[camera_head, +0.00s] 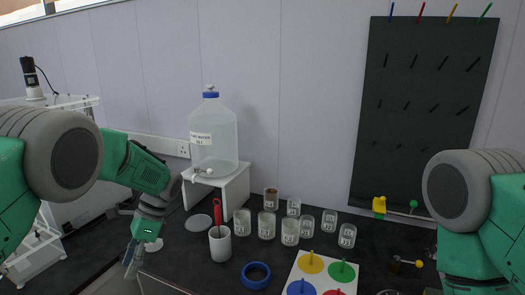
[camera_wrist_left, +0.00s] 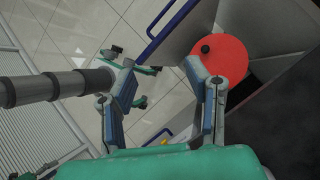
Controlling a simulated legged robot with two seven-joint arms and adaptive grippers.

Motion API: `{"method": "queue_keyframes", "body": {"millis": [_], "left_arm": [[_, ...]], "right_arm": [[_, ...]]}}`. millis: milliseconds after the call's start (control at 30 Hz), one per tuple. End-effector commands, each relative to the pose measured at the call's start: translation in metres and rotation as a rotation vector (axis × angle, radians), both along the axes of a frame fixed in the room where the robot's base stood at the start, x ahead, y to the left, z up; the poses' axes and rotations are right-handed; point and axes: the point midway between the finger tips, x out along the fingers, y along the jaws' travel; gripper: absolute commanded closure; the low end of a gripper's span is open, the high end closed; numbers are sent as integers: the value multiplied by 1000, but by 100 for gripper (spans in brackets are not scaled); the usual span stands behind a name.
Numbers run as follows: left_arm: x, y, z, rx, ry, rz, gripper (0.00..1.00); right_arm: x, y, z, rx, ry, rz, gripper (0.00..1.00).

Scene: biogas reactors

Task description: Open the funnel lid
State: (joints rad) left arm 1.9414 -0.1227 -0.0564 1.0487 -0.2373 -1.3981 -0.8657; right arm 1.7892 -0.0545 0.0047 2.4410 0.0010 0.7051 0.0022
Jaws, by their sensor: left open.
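A round red lid (camera_wrist_left: 228,56) with a small black knob (camera_wrist_left: 205,49) shows in the left wrist view, right of centre. It lies on or against a grey metal body (camera_wrist_left: 284,32); whether it is fully seated I cannot tell. The lid does not show in the head view. My left gripper (camera_wrist_left: 160,64) is open and empty, with its fingers apart. Its right finger overlaps the lid's lower edge in the picture; contact is unclear. In the head view the left gripper (camera_head: 134,258) hangs low at the left, pointing down. My right gripper is out of view.
A dark bench carries a water carboy (camera_head: 213,138) on a white stand, several labelled beakers (camera_head: 290,231), a blue ring (camera_head: 256,275) and a white board with coloured discs (camera_head: 311,264). A blue handle (camera_wrist_left: 172,18) and tiled floor show in the wrist view.

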Motion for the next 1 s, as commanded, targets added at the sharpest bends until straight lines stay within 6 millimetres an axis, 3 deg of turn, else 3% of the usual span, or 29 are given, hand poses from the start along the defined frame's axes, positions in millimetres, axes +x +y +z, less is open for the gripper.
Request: {"method": "queue_keyframes", "body": {"millis": [267,567,667,800,900,1000], "left_arm": [[-21,3,-53,-25,-51,55,56],[-73,2,-126,-69,-149,177,56],[-101,0,-157,-88,-194,250,56],[-164,-6,-202,-113,-279,410,56],[-217,-11,-222,-124,-353,555,56],[-264,-15,-228,-124,-422,690,56]], "right_arm": [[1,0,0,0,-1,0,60],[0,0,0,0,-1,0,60],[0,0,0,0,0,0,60],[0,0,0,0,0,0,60],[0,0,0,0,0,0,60],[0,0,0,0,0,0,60]]}}
